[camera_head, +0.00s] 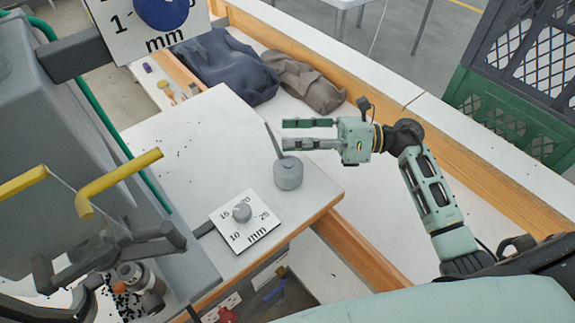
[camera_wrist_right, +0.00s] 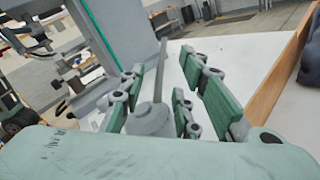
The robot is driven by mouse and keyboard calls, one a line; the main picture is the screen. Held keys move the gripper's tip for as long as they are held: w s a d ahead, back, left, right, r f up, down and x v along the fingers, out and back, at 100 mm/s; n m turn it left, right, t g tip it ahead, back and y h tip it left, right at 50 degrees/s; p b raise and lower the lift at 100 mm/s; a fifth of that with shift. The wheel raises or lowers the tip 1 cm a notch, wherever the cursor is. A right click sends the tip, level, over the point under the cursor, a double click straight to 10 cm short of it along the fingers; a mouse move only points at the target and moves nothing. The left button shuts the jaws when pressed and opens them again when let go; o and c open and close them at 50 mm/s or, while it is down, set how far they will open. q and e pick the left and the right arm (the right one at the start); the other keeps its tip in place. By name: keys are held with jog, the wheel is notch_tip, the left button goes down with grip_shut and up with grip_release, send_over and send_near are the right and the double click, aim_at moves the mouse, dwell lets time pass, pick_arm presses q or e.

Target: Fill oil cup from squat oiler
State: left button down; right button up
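The squat oiler (camera_head: 288,173) is a low grey round can with a thin spout slanting up. It stands upright near the right corner of the white bench top. My right gripper (camera_head: 286,134) is open, its fingers pointing left, just above and behind the can in the head view. In the right wrist view the oiler (camera_wrist_right: 150,119) shows between the spread fingers, its spout rising past them. I see no finger closed on it. I cannot pick out the oil cup for certain among the machine's parts. My left gripper is not in view.
A grey machine (camera_head: 95,130) with yellow bars fills the left. A "mm" dial plate (camera_head: 247,236) sticks out in front of the oiler. A wooden rail (camera_head: 480,170) runs behind. Dark cloths (camera_head: 225,65) lie at the back. The bench top left of the oiler is mostly clear.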

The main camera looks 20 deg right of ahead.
jog(key=x, duration=0.3)
jog(key=shift+w+a+p, duration=0.15)
jog(key=shift+a+p, duration=0.05)
jog(key=shift+p, duration=0.2)
jog(key=shift+c, duration=0.2)
grip_shut()
